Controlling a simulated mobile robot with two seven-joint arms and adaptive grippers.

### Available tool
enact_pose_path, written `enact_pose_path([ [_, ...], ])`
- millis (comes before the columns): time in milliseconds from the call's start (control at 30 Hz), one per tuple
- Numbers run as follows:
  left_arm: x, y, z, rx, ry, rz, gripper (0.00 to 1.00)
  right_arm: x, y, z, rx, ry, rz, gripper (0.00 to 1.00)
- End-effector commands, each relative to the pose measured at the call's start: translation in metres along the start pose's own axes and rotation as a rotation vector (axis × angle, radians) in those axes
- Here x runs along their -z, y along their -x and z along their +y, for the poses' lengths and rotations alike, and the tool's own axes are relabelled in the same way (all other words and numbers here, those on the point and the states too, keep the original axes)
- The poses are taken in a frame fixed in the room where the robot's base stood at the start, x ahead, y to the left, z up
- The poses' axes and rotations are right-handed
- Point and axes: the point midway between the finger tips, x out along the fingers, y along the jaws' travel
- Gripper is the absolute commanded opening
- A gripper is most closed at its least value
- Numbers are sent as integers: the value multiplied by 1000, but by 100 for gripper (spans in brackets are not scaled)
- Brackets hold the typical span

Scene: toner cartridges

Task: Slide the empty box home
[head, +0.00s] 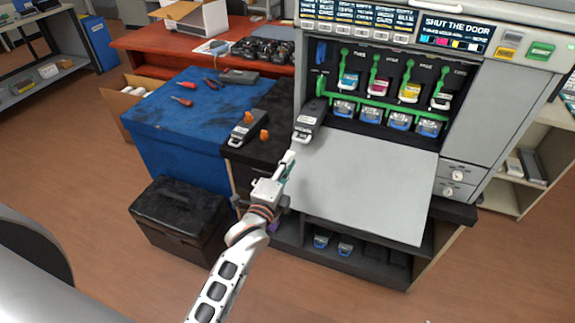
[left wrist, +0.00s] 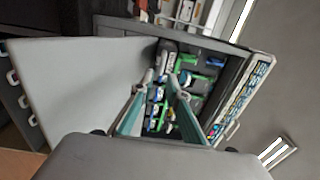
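The dark grey box (head: 310,118) with a pale label on its front end juts out of the leftmost bay of the open printer (head: 470,110). It also shows in the left wrist view (left wrist: 167,57), beyond my fingertips. My left gripper (head: 288,162) is just below and in front of the box's outer end, apart from it as far as I can tell. In the left wrist view its two teal fingers (left wrist: 166,88) stand apart with nothing held between them. The box's inner end is hidden in the bay. My right gripper is out of view.
The lowered grey door (head: 365,185) lies flat to the right of my gripper. Green levers and coloured cartridges (head: 410,92) fill the bays beside the box. Another dark box with orange caps (head: 245,128) lies on the black stand. A blue bench (head: 175,130) and black case (head: 180,215) stand left.

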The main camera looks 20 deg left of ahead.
Motion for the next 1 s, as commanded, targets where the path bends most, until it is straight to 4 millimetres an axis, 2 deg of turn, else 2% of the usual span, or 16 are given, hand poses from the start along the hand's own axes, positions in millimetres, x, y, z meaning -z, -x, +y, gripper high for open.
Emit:
enact_pose_path([
  [367, 1, -50, 0, 2, 1, 2, 15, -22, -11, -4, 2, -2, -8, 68],
  [600, 1, -78, -3, 2, -1, 2, 15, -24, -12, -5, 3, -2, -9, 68],
  [800, 1, -88, -4, 1, -1, 1, 15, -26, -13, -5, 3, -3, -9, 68],
  [1000, 1, -90, -4, 1, -1, 1, 15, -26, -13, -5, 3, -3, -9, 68],
])
